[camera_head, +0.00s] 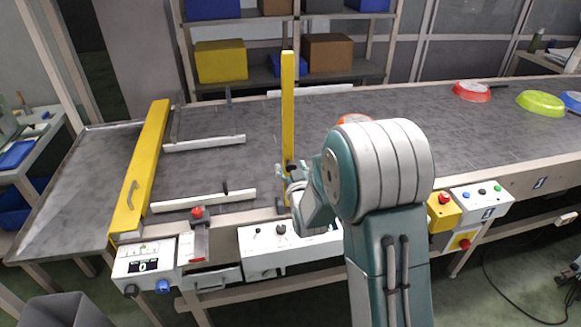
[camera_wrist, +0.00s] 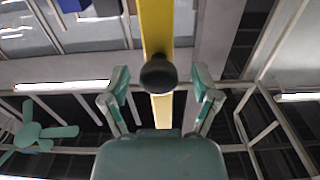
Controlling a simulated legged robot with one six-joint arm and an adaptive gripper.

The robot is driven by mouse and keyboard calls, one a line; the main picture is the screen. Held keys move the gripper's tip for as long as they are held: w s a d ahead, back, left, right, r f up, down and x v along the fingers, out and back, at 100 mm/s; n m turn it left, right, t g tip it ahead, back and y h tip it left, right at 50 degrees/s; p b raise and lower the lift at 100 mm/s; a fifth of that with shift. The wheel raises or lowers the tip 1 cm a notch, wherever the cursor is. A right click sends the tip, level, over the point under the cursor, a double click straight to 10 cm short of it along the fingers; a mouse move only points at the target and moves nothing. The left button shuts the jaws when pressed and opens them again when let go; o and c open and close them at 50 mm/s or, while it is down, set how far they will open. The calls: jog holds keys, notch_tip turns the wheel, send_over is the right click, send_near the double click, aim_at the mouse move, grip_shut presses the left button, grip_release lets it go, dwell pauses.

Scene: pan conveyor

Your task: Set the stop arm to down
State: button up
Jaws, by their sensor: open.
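The stop arm (camera_head: 287,100) is a yellow bar standing upright at the near side of the conveyor. In the wrist view the yellow bar (camera_wrist: 156,28) runs up the middle of the picture. A round black knob (camera_wrist: 158,73) sits on the bar. My gripper (camera_head: 291,182) is at the lower part of the bar, largely hidden by my own arm in the head view. In the wrist view my gripper (camera_wrist: 160,82) is open, with one finger on each side of the knob and gaps showing. I cannot tell how far the knob reaches between the fingers.
The conveyor (camera_head: 250,110) carries a red pan (camera_head: 471,91) and a green pan (camera_head: 541,103) at right; another (camera_head: 354,118) is partly behind my arm. A yellow crossbar (camera_head: 143,165) stands left. Control boxes (camera_head: 262,250) line the near edge. Shelves (camera_head: 335,72) stand behind.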

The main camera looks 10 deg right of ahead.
jog(key=shift+w, duration=0.1)
grip_shut()
